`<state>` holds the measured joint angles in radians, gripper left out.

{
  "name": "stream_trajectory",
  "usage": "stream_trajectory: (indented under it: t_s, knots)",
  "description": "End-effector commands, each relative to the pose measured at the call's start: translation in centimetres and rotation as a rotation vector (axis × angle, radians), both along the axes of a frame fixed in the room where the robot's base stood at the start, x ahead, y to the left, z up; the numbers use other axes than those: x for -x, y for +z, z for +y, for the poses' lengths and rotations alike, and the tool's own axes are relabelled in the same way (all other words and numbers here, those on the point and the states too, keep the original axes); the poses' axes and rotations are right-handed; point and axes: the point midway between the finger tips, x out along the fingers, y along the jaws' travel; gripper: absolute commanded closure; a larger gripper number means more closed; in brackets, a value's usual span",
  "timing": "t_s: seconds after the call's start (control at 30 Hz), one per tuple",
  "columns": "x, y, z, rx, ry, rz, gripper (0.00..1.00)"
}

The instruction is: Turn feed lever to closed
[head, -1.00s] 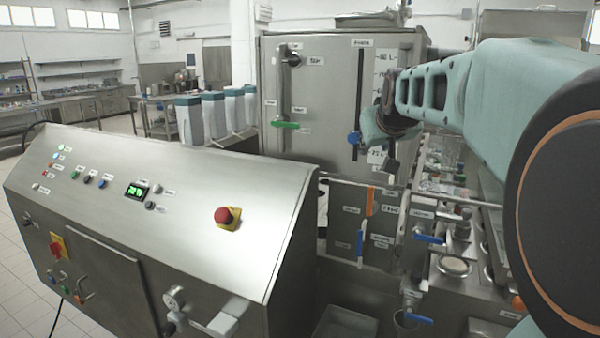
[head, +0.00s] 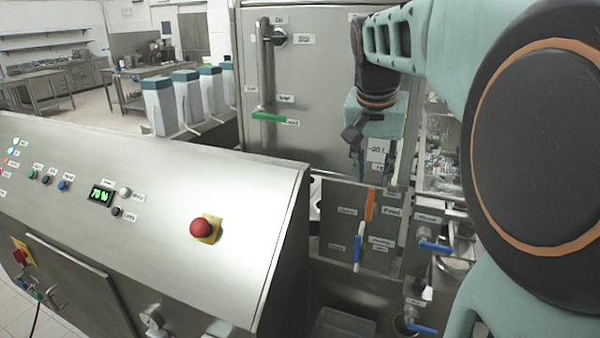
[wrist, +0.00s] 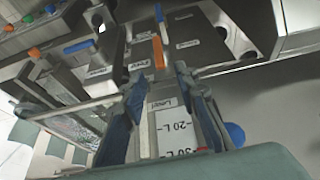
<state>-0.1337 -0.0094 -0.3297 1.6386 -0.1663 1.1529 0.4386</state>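An orange lever (head: 370,204) stands roughly upright on the front panel below the tall steel cabinet. The label "Feed" (head: 392,212) is just to its right. A blue lever (head: 358,247) hangs below it on the same panel. In the wrist view the orange lever (wrist: 158,52) lies just beyond my fingertips, roughly in line with the gap between them. My gripper (head: 358,155) is above the orange lever, fingers pointing down. In the wrist view my gripper (wrist: 160,84) is open and empty, apart from the lever.
The steel cabinet (head: 330,110) with a level scale stands close behind my gripper. A green-handled lever (head: 268,117) is on its left. Blue valve handles (head: 436,247) are to the lower right. A sloped control console (head: 150,225) with a red emergency button (head: 203,228) fills the left foreground.

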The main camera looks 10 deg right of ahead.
Motion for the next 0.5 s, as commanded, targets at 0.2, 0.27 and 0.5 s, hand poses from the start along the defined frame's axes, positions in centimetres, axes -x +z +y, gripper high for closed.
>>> stream_trajectory:
  t_s: [0.2,0.27,0.5]
  knots:
    - [-1.2,-3.9,-0.9,0.000,0.000,0.004,0.72]
    - [-1.5,-4.6,-1.1,0.000,0.000,0.002,0.72]
    - [-2.1,-6.1,-1.4,0.000,0.000,0.000,0.72]
